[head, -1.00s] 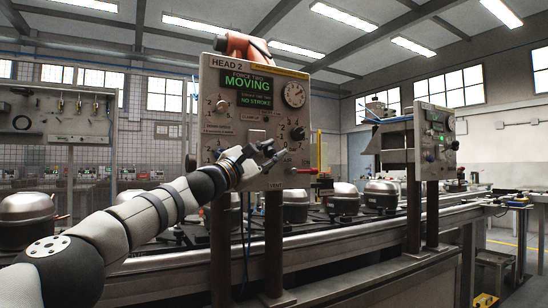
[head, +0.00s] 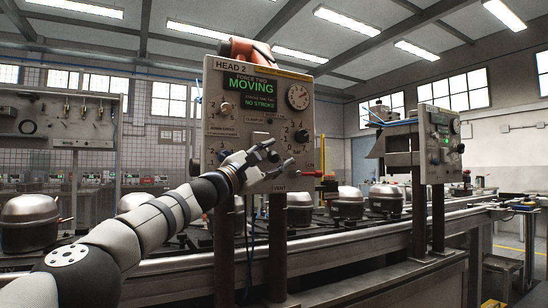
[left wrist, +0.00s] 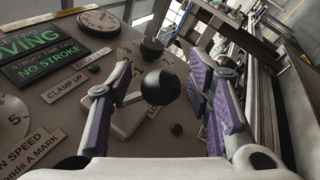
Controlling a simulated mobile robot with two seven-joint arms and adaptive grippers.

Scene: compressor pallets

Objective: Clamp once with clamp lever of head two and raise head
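The head two panel (head: 232,135) is a beige control board; its screen (head: 250,86) reads MOVING and NO STROKE. My left gripper (head: 281,156) is in front of its lower right part. In the left wrist view, a lever with a black ball knob (left wrist: 160,88) rises from a pale plate (left wrist: 130,115) near the CLAMP UP label (left wrist: 65,87). My left gripper (left wrist: 158,72) is open, with purple-padded fingers either side of the knob and visible gaps. In the head view the gripper hides most of this lever. My right gripper is not in view.
A red-handled lever (head: 313,174) sticks out at the panel's lower right. Dials and another knob (left wrist: 152,48) are close to the fingers. Metal compressors (head: 348,203) stand on the line behind. A second panel (head: 436,145) stands to the right.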

